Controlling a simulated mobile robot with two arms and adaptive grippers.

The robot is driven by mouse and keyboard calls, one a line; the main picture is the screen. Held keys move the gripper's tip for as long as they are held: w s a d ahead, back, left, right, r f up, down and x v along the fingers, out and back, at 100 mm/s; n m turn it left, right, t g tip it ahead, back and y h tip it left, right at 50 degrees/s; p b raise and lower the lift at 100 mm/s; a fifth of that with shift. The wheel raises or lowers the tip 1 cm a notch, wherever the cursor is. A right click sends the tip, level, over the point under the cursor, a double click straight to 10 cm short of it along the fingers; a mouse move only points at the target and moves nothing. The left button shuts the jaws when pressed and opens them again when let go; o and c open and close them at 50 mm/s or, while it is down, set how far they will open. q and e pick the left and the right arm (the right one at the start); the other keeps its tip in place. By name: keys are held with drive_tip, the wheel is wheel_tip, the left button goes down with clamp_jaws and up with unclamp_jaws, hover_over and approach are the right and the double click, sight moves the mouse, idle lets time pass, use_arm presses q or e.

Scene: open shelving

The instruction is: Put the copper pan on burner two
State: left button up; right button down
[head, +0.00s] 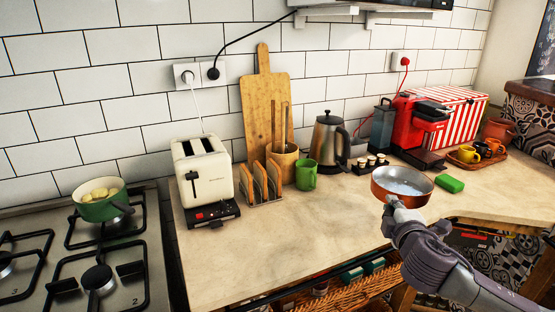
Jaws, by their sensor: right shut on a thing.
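The copper pan (402,188), round with a pale inside, is at the right of the head view, above the front part of the counter. My right gripper (392,206) is shut on the pan at its near side, where its handle is mostly hidden by the gripper. The pan looks about level. The stove (140,276) is at the far left. Burner two (98,279), marked with a 2, is at its front right and is bare. My left gripper is not in view.
A green pot (102,208) with food sits on the stove's back burner. A toaster (203,178), toast rack (262,186), green mug (306,176), kettle (329,142) and red coffee machine (418,128) line the counter. A green sponge (450,184) lies right of the pan. The counter's front middle (290,235) is clear.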

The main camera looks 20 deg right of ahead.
drive_tip(key=s+a+f+n+t+y+p, duration=0.1)
drive_tip(key=s+a+f+n+y, duration=0.1)
drive_tip(key=a, duration=0.6)
drive_tip(key=s+a+f+n+y, duration=0.1)
drive_tip(key=s+a+f+y, duration=0.1)
drive_tip(key=a, duration=0.7)
drive_tip(key=s+a+f+n+t+y+p, duration=0.1)
drive_tip(key=s+a+f+n+y, duration=0.15)
drive_tip(key=a, duration=0.55)
drive_tip(key=s+a+f, duration=0.1)
drive_tip(key=s+f, duration=0.1)
drive_tip(key=s, duration=0.5)
drive_tip(key=shift+s, duration=0.4)
drive_tip(key=shift+f+m, duration=0.1)
drive_tip(key=shift+m, duration=0.25)
drive_tip(key=shift+a, duration=0.1)
